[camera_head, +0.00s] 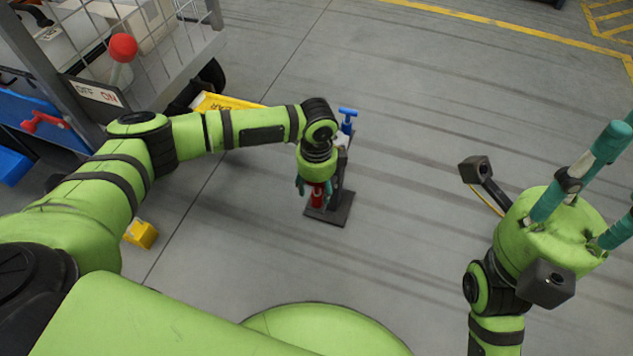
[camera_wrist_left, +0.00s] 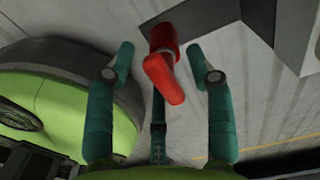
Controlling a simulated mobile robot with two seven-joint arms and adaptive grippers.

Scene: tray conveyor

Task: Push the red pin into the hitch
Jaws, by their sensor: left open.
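The red pin (camera_head: 317,196) stands at a small dark stand (camera_head: 335,213) on the floor; which part of the stand is the hitch is unclear. My left gripper (camera_head: 313,187) is open, pointing down over the red pin. In the left wrist view the red pin (camera_wrist_left: 164,80) shows between the spread teal fingers of my left gripper (camera_wrist_left: 160,62), with a gap on each side. Its far end meets a darker red part (camera_wrist_left: 163,37); how deep it sits is hidden. My right gripper (camera_head: 617,188) is open and empty at the right edge, its fingers partly cut off.
A blue T-shaped handle (camera_head: 348,116) rises behind the stand. A wire-sided cart (camera_head: 165,65) with a red-knobbed lever (camera_head: 123,48) stands at upper left. A yellow block (camera_head: 141,235) lies on the floor below my left arm. Floor right of the stand is clear.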

